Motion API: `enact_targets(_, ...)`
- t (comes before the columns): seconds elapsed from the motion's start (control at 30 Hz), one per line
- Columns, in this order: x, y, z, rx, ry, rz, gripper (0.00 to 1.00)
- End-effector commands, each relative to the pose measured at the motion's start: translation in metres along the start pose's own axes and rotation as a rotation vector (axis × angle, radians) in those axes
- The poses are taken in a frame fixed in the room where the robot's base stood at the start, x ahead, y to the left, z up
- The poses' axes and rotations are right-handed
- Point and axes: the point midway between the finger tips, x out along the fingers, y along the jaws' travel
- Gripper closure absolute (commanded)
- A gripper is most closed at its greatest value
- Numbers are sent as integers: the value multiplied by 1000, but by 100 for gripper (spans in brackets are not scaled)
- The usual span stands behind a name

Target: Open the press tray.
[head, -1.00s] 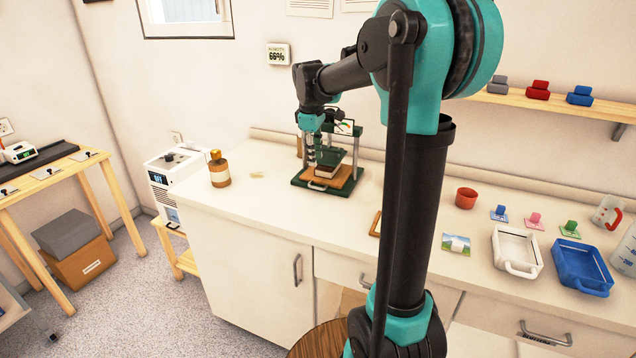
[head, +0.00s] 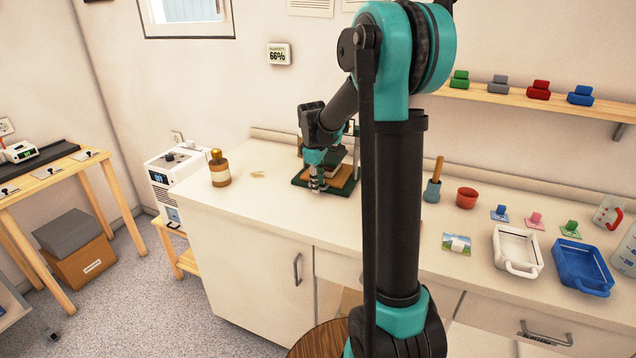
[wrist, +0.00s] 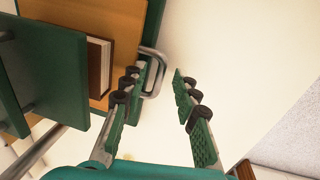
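The press is a green frame; its base (head: 300,182) stands on the counter in the head view, and its green plates (wrist: 40,75) show at left in the wrist view. The wooden press tray (head: 343,178) lies in it, with a dark block with pale edges on top. In the wrist view the tray (wrist: 122,18) has a grey loop handle (wrist: 160,62) on its edge. My gripper (wrist: 156,76) is open, its fingertips by the handle: one finger overlaps the handle's tray side, the other is apart on the outer side. In the head view my gripper (head: 318,186) hides the handle; contact is unclear.
A brown bottle (head: 219,168) stands left of the press. The counter before the press is clear.

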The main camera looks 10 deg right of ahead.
Motion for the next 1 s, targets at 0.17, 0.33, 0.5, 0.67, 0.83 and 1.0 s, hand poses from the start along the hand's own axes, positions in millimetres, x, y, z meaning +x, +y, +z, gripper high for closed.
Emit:
enact_targets(0.17,0,0,0,0,0,0,86)
enact_targets(0.33,0,0,0,0,0,0,100)
enact_targets(0.5,0,0,0,0,0,0,100)
enact_targets(0.67,0,0,0,0,0,0,100)
enact_targets(0.83,-1,-6,-1,-1,0,0,100)
enact_targets(1.0,-5,-28,-1,-3,1,0,100)
